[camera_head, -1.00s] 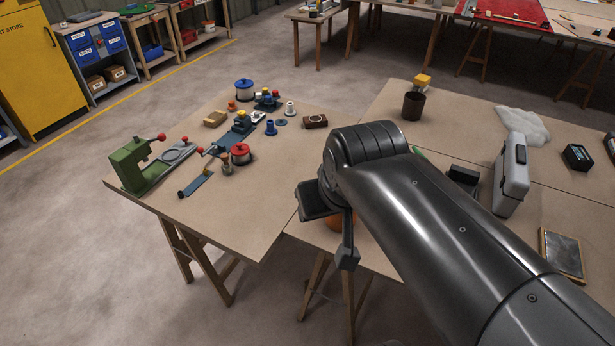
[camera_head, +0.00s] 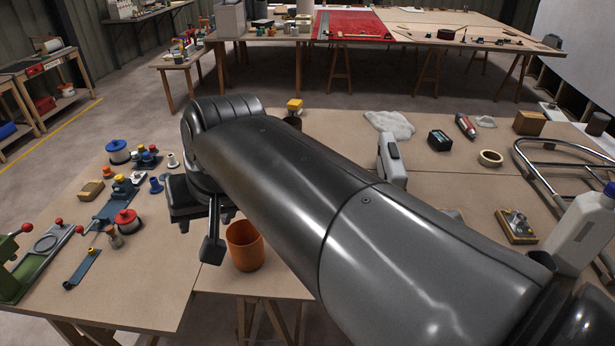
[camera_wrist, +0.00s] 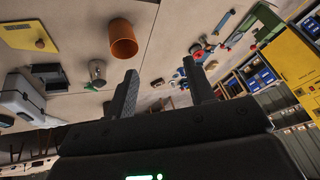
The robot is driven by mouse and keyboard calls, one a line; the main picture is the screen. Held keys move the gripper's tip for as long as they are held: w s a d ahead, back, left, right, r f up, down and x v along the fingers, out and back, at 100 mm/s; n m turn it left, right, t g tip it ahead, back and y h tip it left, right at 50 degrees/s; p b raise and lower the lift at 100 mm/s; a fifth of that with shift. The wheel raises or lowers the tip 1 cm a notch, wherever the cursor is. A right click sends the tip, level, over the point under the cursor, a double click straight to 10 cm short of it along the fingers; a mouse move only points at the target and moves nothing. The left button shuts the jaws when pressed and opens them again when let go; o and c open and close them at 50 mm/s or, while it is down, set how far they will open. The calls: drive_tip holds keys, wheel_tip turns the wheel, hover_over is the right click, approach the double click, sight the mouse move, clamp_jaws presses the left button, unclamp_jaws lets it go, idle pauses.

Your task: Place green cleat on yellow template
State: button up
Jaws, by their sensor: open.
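A small green piece (camera_wrist: 91,87), which looks like the green cleat, lies on the table in the wrist view, partly hidden beside a metal cup. In the head view my arm covers the middle of the table, and I cannot make out the green piece or the yellow plate there.
An orange cup (camera_head: 245,246) stands near the table's front edge, close to my gripper. A grey case (camera_head: 392,160), a white bottle (camera_head: 582,232) and a metal rail frame (camera_head: 545,165) stand to the right. Clamps and spools crowd the left table.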

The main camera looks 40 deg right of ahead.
drive_tip(key=w+d+r+m+t+y, duration=0.1)
drive_tip(key=w+d+r+m+t, duration=0.1)
drive_tip(key=w+d+m, duration=0.8)
drive_tip(key=w+d+r+m+t+y, duration=0.1)
drive_tip(key=w+d+r+m, duration=0.1)
drive_tip(key=w+d+m, duration=0.65)
drive_tip(key=w+d+f+m+t+h, duration=0.2)
drive_tip(key=w+d+f+m+t, duration=0.3)
drive_tip(key=d, duration=1.2)
drive_tip(key=w+d+f+m+h, duration=0.15)
drive_tip(key=d+m, duration=0.55)
drive_tip(key=d, duration=0.9)
drive_tip(key=shift+y, duration=0.25)
drive_tip(key=f, duration=2.9)
drive_tip(key=shift+w+d+f, duration=0.15)
drive_tip(key=shift+w+f, duration=0.15)
drive_tip(key=shift+w, duration=0.1)
drive_tip(key=x, duration=0.2)
drive_tip(key=f+x, duration=0.1)
drive_tip(key=x, duration=0.2)
drive_tip(key=shift+s, duration=0.1)
drive_tip(key=shift+a+f+x, duration=0.15)
drive_tip(key=shift+x, duration=1.35)
drive_tip(key=shift+a+f+x, duration=0.15)
drive_tip(key=shift+x, duration=1.35)
drive_tip(key=shift+s, duration=0.1)
drive_tip(key=shift+c, duration=0.2)
